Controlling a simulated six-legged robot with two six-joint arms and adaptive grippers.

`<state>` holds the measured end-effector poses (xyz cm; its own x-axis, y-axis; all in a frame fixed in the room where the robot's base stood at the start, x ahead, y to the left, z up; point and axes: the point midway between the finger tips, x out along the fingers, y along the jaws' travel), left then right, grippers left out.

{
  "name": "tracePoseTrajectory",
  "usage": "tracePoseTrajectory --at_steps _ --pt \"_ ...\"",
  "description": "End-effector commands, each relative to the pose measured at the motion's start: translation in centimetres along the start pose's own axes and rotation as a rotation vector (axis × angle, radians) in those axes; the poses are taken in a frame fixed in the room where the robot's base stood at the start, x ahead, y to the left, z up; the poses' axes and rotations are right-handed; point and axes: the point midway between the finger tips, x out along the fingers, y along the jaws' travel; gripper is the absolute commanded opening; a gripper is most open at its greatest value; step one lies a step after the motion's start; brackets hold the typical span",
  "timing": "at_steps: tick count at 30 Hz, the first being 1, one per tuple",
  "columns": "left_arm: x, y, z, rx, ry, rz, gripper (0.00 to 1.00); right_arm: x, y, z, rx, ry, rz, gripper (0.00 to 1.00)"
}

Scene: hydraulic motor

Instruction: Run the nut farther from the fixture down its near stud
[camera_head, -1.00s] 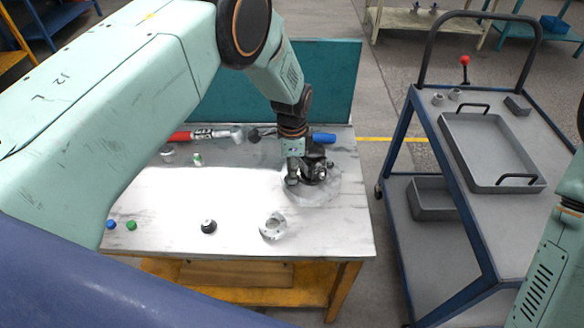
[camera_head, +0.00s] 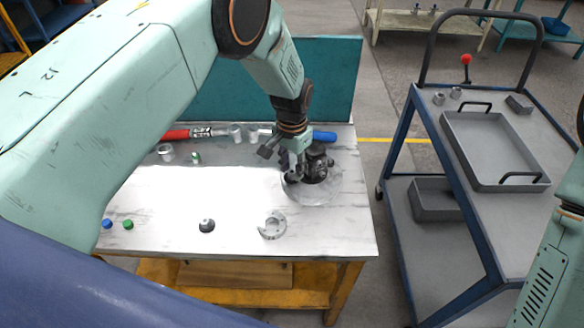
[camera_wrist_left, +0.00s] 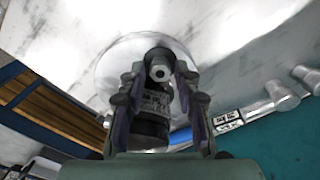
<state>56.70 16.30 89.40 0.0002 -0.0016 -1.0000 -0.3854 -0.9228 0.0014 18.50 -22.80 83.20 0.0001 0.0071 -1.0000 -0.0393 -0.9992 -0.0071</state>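The dark hydraulic motor (camera_head: 320,168) stands on a round pale plate (camera_head: 328,192) at the right of the table. My left gripper (camera_head: 280,165) is at the motor's left side, with its fingers spread. In the left wrist view, the dark motor body (camera_wrist_left: 152,128) lies between the two separated fingers (camera_wrist_left: 158,80). A pale metal nut-like end with a round hole (camera_wrist_left: 160,72) shows between the fingertips, with gaps on both sides. Which nut or stud this is, I cannot tell. The second nut and the fixture are not clearly seen. My right gripper is out of view.
A red-handled wrench (camera_head: 178,134) and a blue-handled tool (camera_head: 323,136) lie at the back, before a teal panel (camera_head: 270,80). A metal ring (camera_head: 272,225), a dark knob-like part (camera_head: 207,225) and small caps lie in front. A trolley (camera_head: 420,110) stands right.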

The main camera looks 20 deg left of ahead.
Motion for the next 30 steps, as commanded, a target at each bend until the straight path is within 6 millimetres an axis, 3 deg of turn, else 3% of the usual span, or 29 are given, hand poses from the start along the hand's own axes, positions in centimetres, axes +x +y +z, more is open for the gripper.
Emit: tracePoseTrajectory --at_steps 5,21,30 --pt "0.02 0.02 0.02 -0.081 0.0 0.0 0.32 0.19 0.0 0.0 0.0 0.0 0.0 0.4" --pt "0.02 -0.01 0.02 -0.08 0.0 0.0 0.32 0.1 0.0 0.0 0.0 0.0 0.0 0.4" --pt "0.02 -0.02 0.02 -0.079 0.0 0.0 0.08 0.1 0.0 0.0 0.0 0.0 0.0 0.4"
